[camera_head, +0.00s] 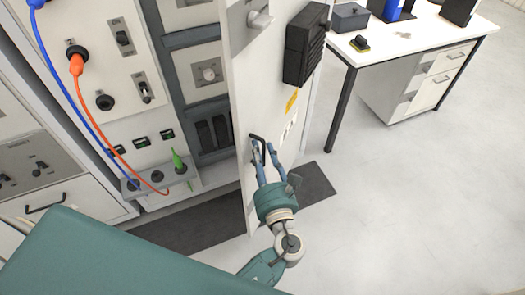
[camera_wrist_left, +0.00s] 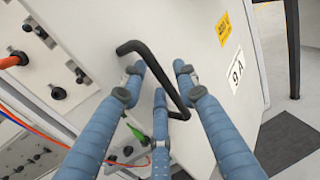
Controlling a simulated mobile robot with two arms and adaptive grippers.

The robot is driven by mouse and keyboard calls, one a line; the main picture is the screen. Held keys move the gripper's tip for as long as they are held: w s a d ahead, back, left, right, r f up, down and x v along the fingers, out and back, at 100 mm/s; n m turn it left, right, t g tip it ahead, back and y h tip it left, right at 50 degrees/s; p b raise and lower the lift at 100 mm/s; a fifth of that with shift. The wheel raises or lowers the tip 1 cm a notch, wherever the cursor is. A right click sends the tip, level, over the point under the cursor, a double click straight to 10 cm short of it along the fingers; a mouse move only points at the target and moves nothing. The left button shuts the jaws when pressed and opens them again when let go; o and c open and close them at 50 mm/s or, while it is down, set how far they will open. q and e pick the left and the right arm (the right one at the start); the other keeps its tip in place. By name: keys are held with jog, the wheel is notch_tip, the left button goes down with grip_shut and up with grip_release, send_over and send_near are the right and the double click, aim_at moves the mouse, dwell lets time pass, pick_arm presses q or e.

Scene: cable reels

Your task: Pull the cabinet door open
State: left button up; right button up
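The white cabinet door (camera_head: 245,100) stands swung out from the cabinet front, with its lower corner over the floor. A black bar handle (camera_wrist_left: 158,72) is on its face and also shows in the head view (camera_head: 256,139). My left gripper (camera_head: 264,147) is at this handle. In the left wrist view, its blue fingers (camera_wrist_left: 159,72) are spread around the slanted bar, with visible gaps between them. Whether any finger touches the bar is unclear. My right gripper is in neither view.
A black box (camera_head: 303,45) is mounted on the door above the handle. Cabinet panels with orange and blue cables (camera_head: 77,66) stand at the left. A white desk (camera_head: 420,40) is at the back right. A dark mat (camera_head: 190,230) lies below; floor to the right is clear.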

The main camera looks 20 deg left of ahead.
pick_arm(q)
jog(key=v, duration=0.7)
jog(key=shift+s+d, duration=0.15)
jog(key=shift+s, duration=0.1)
jog(key=shift+r, duration=0.1)
